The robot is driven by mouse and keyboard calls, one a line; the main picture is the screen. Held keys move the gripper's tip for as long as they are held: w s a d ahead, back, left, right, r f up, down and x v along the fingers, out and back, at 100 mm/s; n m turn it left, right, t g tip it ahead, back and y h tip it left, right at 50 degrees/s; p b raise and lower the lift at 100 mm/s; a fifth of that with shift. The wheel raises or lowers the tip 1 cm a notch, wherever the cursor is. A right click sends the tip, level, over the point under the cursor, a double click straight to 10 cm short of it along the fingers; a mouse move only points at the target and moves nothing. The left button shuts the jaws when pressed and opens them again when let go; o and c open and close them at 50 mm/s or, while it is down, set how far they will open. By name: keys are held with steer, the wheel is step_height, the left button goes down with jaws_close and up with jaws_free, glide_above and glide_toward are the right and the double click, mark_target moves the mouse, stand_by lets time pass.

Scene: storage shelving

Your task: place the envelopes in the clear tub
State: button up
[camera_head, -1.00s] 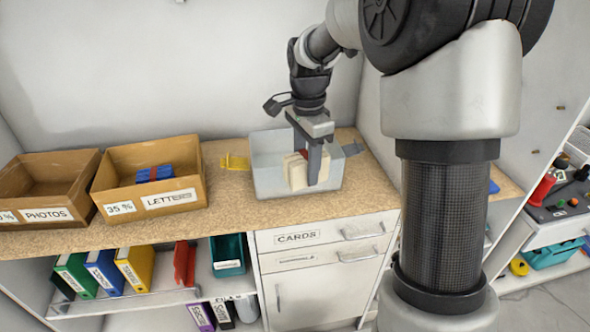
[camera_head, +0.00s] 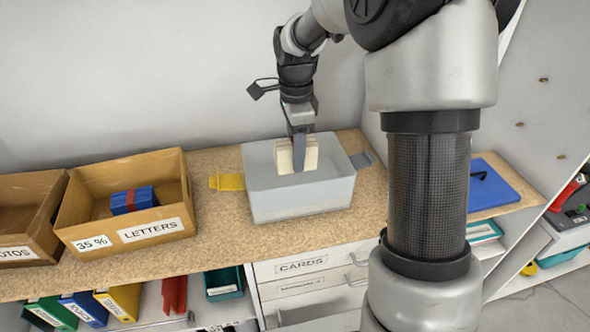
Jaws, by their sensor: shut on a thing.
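The clear tub (camera_head: 302,200) stands on the wooden counter, with a yellow tab at its left side and a grey one at its right. My gripper (camera_head: 299,160) points down over the tub and is shut on the cream envelopes (camera_head: 311,155). The envelopes stand upright between the fingers, at the tub's opening towards its back. The nearer finger hides their middle. I cannot tell whether their lower edges touch the tub floor.
The LETTERS box (camera_head: 150,232) holds a blue bundle (camera_head: 134,200) and stands left of the tub. The PHOTOS box (camera_head: 28,215) is beyond it. A blue lid-like panel (camera_head: 492,186) lies at the right. The wall is close behind the tub.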

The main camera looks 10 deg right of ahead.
steer(key=shift+f, duration=2.7)
steer(key=shift+f+b, duration=0.15)
steer(key=shift+b, duration=0.15)
steer(key=o, duration=1.1)
steer(key=shift+o, duration=0.2)
